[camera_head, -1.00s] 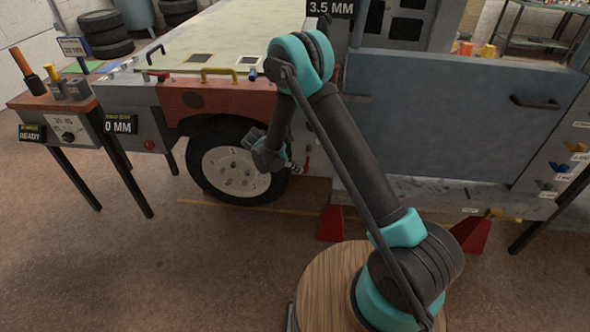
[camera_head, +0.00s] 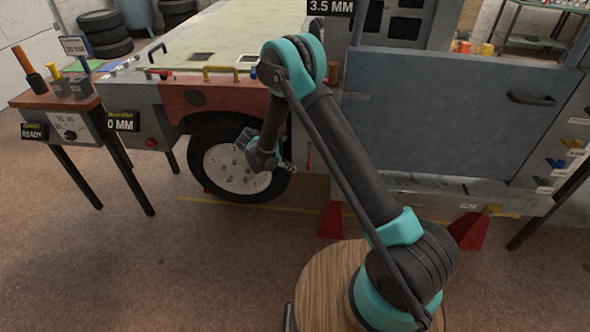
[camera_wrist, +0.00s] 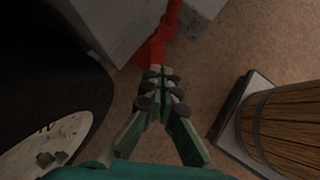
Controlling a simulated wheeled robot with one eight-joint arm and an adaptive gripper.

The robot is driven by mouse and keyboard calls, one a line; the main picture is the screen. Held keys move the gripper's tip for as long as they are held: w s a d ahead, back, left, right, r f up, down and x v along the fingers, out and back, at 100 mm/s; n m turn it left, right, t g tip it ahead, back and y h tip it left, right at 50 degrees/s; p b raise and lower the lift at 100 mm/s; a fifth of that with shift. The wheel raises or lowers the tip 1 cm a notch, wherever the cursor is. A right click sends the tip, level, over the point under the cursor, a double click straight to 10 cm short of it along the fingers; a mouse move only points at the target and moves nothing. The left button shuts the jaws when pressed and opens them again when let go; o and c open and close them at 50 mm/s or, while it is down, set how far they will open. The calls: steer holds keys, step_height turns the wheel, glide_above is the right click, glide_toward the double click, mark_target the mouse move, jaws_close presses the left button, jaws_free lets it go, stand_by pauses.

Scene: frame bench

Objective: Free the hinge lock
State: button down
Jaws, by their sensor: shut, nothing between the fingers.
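My gripper (camera_head: 289,166) hangs in front of the vehicle's front wheel, pointing right and low. In the wrist view my gripper (camera_wrist: 160,78) is shut with its fingertips together and nothing between them. Beyond the tips are a red stand (camera_wrist: 155,48) and bare floor. The blue-grey door (camera_head: 450,125) of the vehicle is at the right, its front edge beside my arm. A small brown-orange piece (camera_head: 333,74) shows at that edge; I cannot tell if it is the hinge lock. My arm hides part of the hinge area.
The wheel (camera_head: 235,168) is close behind my gripper, and its tyre fills the left of the wrist view. Red stands (camera_head: 470,230) are under the sill. A bench (camera_head: 62,97) with a dial and a READY sign stands at the left. Open floor lies in front.

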steer(key=a+f+v, duration=0.1)
steer(key=v, duration=0.9)
steer(key=s+d+r+m+y, duration=0.1)
steer(key=s+d+r+m, duration=0.2)
steer(key=d, duration=0.4)
steer(key=s+d+r+m+g+y, duration=0.1)
steer(key=d+r+m, duration=0.35)
steer(key=d, duration=0.35)
steer(key=s+d+r+m+y, duration=0.2)
steer(key=d+r+m, duration=0.1)
steer(key=d+r, duration=0.3)
steer(key=s+d+m+y, duration=0.1)
steer(key=s+d+m, duration=0.5)
steer(key=s, duration=0.3)
steer(key=s+d+m+t+y, duration=0.1)
steer(key=s+d+m+y, duration=0.1)
steer(key=s+d+m, duration=0.4)
steer(key=s+d+f, duration=0.1)
steer(key=s, duration=0.3)
